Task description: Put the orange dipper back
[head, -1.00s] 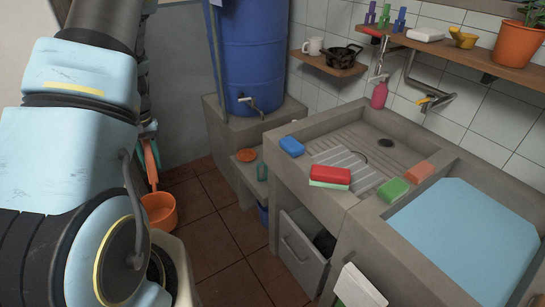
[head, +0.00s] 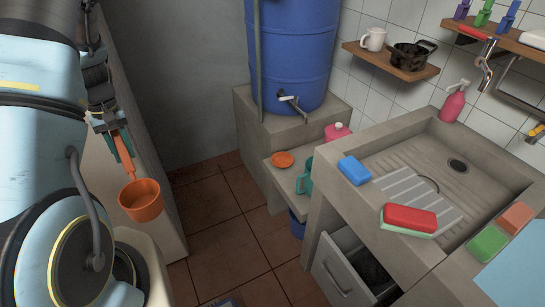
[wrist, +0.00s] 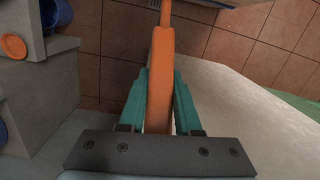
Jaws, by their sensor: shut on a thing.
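The orange dipper (head: 141,201) hangs at the left in the head view, cup low and handle up, above the floor. My gripper (head: 122,146) is shut on its handle, with a teal finger on either side. In the wrist view, the orange handle (wrist: 160,80) runs up between the teal fingers of my gripper (wrist: 160,95), and the dipper's cup is out of view. The dipper is well to the left of the blue barrel (head: 290,55) and its tap (head: 292,102), touching neither.
A concrete block (head: 245,115) bears the barrel. A low ledge (head: 285,178) holds an orange dish (head: 282,159), a teal mug (head: 305,177) and a pink bottle (head: 337,131). An open drawer (head: 343,268) juts out below the sink (head: 430,165).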

